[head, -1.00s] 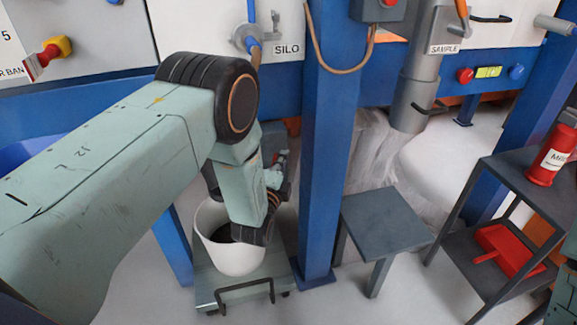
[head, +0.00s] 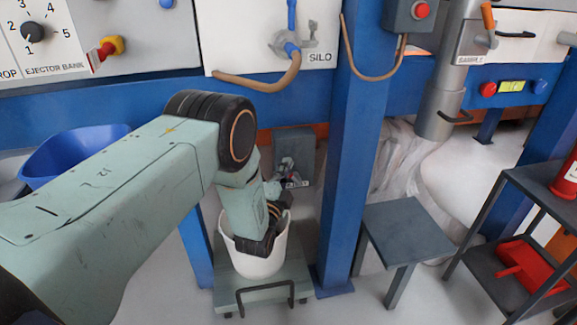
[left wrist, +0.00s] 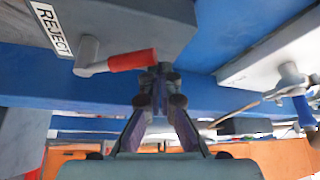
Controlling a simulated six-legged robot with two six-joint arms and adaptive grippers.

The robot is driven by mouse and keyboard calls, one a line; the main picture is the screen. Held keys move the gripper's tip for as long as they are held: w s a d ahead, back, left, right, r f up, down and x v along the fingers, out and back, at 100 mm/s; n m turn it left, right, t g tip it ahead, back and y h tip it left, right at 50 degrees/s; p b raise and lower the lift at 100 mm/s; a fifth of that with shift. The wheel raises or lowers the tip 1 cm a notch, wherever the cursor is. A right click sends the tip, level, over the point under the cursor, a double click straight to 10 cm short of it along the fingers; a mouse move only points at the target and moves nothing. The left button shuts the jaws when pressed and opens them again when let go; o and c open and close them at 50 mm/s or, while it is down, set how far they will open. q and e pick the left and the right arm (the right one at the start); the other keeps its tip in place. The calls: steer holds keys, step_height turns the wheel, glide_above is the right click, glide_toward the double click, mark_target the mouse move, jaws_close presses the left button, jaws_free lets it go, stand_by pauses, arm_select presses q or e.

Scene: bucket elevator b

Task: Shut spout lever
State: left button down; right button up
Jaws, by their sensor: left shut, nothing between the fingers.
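A lever with a red grip (left wrist: 133,60) on a grey pivot, beside a REJECT label (left wrist: 50,27), shows in the left wrist view and looks like the spout lever. My left gripper (left wrist: 158,76) is shut and empty. Its fingertips are at the free end of the red grip; whether they touch it I cannot tell. In the head view my left gripper (head: 286,175) is small and partly hidden by my wrist, in front of a grey box (head: 294,145) low behind the frame. The lever is hard to make out there. My right gripper is not in view.
A white bucket (head: 264,264) stands on a low grey cart (head: 261,291) just below my left wrist. A blue post (head: 349,160) rises close to the right of it. A grey stool (head: 408,232) and a dark shelf rack (head: 540,212) stand farther right.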

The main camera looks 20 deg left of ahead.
arm_select(q)
steer(key=shift+s+a+f, duration=0.2)
steer(key=shift+a+f, duration=0.05)
steer(key=shift+f, duration=0.05)
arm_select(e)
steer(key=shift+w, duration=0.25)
